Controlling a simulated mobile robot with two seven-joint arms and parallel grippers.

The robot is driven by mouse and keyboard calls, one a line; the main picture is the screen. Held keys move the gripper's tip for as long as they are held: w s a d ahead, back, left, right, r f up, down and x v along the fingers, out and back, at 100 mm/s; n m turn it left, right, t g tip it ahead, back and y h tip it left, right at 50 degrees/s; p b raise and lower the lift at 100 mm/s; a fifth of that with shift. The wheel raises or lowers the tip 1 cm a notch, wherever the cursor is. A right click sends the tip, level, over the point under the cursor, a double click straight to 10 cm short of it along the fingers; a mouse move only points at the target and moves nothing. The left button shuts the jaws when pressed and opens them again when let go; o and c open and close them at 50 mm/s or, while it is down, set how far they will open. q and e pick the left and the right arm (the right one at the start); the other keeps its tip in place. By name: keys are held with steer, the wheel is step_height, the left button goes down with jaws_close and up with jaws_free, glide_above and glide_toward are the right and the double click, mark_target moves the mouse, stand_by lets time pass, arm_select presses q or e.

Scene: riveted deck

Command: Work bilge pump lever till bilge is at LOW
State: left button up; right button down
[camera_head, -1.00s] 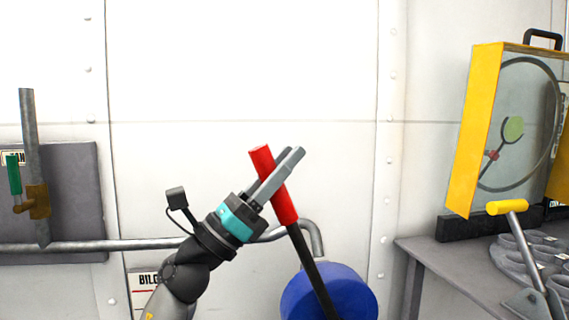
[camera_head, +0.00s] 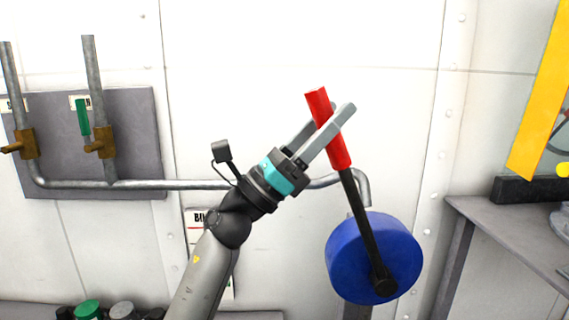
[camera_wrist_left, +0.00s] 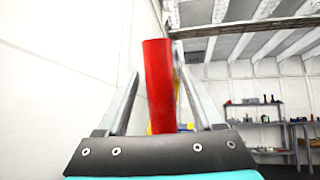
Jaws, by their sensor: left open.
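The bilge pump lever (camera_head: 362,212) is a dark rod with a red grip (camera_head: 319,106), tilted up and to the left from the hub of a round blue pump body (camera_head: 350,266). My left gripper (camera_head: 332,122) is open, its two grey fingers on either side of the red grip. In the left wrist view the red grip (camera_wrist_left: 159,90) stands between the spread fingers, with a gap to each. A bilge gauge plate (camera_head: 197,224) on the wall is mostly hidden behind my left arm; its level cannot be read. My right gripper is not in view.
A grey panel at left carries pipes with brass valves (camera_head: 104,143), one with a green handle (camera_head: 82,117). A grey pipe (camera_head: 150,185) runs along the wall to the pump. A grey table (camera_head: 500,225) and a yellow-framed case (camera_head: 540,95) stand at right.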

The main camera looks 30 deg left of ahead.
arm_select(q)
steer(key=v, duration=1.3)
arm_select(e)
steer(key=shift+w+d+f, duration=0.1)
